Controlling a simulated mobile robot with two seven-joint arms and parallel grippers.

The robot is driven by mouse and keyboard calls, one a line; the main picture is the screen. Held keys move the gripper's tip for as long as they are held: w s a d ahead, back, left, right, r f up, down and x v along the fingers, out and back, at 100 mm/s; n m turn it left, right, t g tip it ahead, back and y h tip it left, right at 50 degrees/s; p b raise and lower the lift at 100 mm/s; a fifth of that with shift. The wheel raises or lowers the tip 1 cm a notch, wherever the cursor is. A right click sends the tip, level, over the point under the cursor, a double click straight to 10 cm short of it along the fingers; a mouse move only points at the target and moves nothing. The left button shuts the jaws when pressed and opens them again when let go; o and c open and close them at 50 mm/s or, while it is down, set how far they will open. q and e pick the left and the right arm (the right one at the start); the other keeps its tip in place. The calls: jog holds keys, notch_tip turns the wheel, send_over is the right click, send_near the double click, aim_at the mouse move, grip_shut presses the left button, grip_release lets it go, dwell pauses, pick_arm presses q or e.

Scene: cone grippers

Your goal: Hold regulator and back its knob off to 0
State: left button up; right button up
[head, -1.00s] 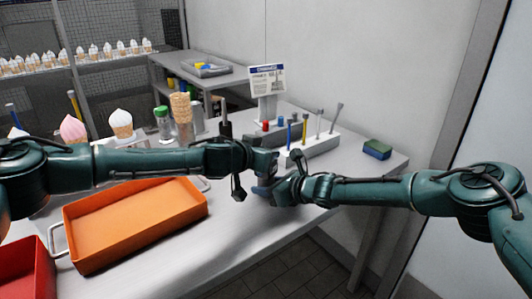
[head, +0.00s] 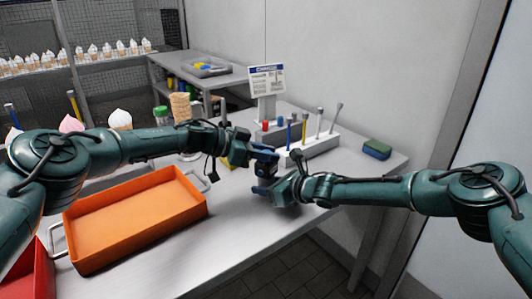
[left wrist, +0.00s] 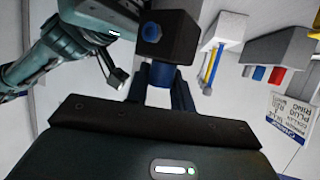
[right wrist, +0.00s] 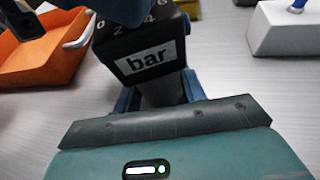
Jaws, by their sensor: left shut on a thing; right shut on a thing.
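The regulator (right wrist: 150,55) is a dark block with a white "bar" label and a 0–6 number scale; I see no pointer clearly. In the right wrist view, the blue fingers of my right gripper (right wrist: 160,95) are shut on its grey lower stem. My left gripper (head: 264,158) is just above my right gripper (head: 264,188), over the table. In the left wrist view, my left gripper (left wrist: 160,88) is shut on the regulator's knob end, mostly hidden between the fingers. The regulator's dark body (left wrist: 178,38) lies past them, with a round blue face on it.
An orange tray (head: 135,222) stands on the left of the table, and a red bin (head: 30,275) at the lower left.

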pick_arm(q)
jog(key=shift+m+g, duration=0.5)
jog(key=shift+g, duration=0.1)
jog(key=o, duration=1)
jog(key=shift+s+a, duration=0.1)
jog(key=shift+a, duration=0.05)
jog(key=v, duration=1.2)
